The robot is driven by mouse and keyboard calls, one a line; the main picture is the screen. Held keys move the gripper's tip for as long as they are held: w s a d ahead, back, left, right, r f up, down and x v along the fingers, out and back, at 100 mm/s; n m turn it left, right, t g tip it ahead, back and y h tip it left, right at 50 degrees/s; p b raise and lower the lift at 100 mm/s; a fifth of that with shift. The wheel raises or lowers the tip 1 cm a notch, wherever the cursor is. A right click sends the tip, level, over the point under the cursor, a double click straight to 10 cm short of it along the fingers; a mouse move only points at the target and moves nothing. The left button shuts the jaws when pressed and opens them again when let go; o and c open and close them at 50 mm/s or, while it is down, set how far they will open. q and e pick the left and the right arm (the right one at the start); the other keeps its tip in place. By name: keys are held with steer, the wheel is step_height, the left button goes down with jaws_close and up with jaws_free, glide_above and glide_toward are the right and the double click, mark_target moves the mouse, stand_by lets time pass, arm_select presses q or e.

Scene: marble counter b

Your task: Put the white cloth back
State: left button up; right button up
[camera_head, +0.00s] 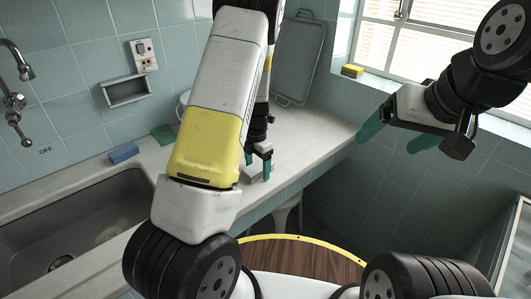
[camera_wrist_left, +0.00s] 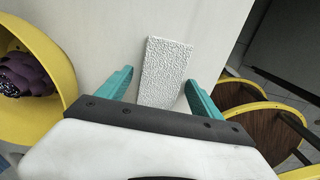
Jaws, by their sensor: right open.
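The white cloth (camera_wrist_left: 165,70) is a small, textured, oblong piece lying on the pale counter in the left wrist view. My left gripper (camera_wrist_left: 160,92) is open, with its teal fingers on either side of the cloth's near part and gaps visible. In the head view the left gripper (camera_head: 258,165) is low over the counter near its front edge, and my arm hides much of that area. A pale bit of the cloth (camera_head: 257,175) shows beside the fingers. My right gripper (camera_head: 398,137) is open and empty, in the air right of the counter.
The counter (camera_head: 315,130) is clear to the right of the left gripper. A sink (camera_head: 75,225), a blue sponge (camera_head: 124,153) and a green sponge (camera_head: 163,134) are at left. A tray (camera_head: 298,60) leans on the wall. A yellow sponge (camera_head: 352,70) sits on the windowsill.

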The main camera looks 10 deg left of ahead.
mark_target(258, 166)
arm_select(q)
steer(key=s+d+r+m+t+h, duration=0.1)
steer(key=s+r+m, duration=0.25)
steer(key=r, duration=0.75)
steer(key=s+r+m+h, duration=0.1)
steer(key=s+r+m, duration=0.3)
steer(key=r, duration=0.7)
steer(key=s+r+m+t, duration=0.2)
steer(key=s+r+m, duration=0.3)
steer(key=s+m, duration=0.3)
steer(key=s+d+r+m+t, duration=0.1)
steer(key=s+r+m+t, duration=0.2)
steer(key=m, duration=1)
steer(key=s+r, duration=0.2)
steer(key=s, duration=0.3)
steer(key=shift+s+d+r, duration=0.15)
steer(key=shift+s+r, duration=0.2)
steer(key=shift+m, duration=0.25)
